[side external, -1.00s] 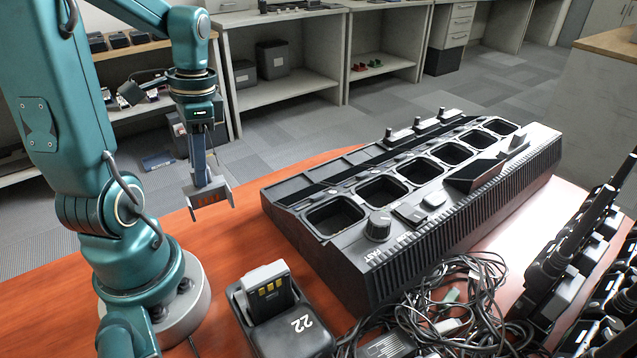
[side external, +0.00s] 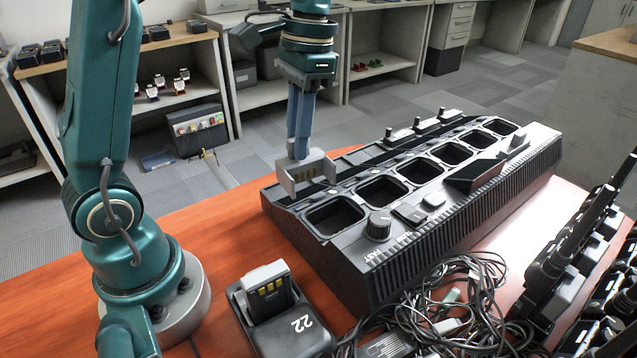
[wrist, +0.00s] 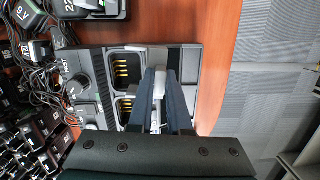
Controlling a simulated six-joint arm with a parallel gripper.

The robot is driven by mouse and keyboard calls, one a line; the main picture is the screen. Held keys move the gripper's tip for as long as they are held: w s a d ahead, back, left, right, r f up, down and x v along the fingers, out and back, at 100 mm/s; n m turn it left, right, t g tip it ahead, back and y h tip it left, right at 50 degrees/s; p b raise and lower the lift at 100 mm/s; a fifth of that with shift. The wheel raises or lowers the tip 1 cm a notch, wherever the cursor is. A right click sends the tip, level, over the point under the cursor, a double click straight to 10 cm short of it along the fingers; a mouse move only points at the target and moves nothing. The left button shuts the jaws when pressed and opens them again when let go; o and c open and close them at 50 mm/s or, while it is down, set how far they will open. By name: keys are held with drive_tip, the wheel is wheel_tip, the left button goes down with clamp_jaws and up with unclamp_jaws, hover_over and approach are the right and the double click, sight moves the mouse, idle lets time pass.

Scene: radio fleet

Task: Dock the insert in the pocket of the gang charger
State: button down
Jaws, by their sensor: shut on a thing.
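My gripper (side external: 300,157) is shut on the insert (side external: 309,176), a grey U-shaped piece with an orange-brown inner face. It holds the insert above the near-left back edge of the gang charger (side external: 400,252), behind the first pocket (side external: 335,214). In the wrist view my gripper (wrist: 163,85) reaches over the charger, with the insert (wrist: 155,80) between its fingers. Two pockets with gold contacts show there, one (wrist: 124,69) beside the fingers. The charger is long and black with a row of several open pockets. The insert's underside is hidden.
Tangled cables (side external: 450,300) lie before the charger. Several radios (side external: 560,270) stand at the right. The orange table (side external: 215,235) is clear left of the charger.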

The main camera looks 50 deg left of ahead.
drive_tip(key=shift+s+r+n, duration=0.1)
drive_tip(key=shift+r+n, duration=0.1)
drive_tip(key=shift+n, duration=0.3)
drive_tip(key=shift+f+m, duration=0.3)
drive_tip(key=shift+m, duration=0.2)
drive_tip(key=s+a+f, duration=0.3)
drive_tip(key=s+a, duration=0.8)
drive_tip(key=s, duration=0.1)
drive_tip(key=shift+a+f, duration=0.15)
drive_tip(key=shift+f, duration=0.1)
wheel_tip(320, 180, down, 10)
drive_tip(key=shift+r, duration=0.2)
drive_tip(key=c, duration=0.9)
unclamp_jaws()
drive_tip(key=shift+o, duration=0.2)
drive_tip(key=shift+f, duration=0.1)
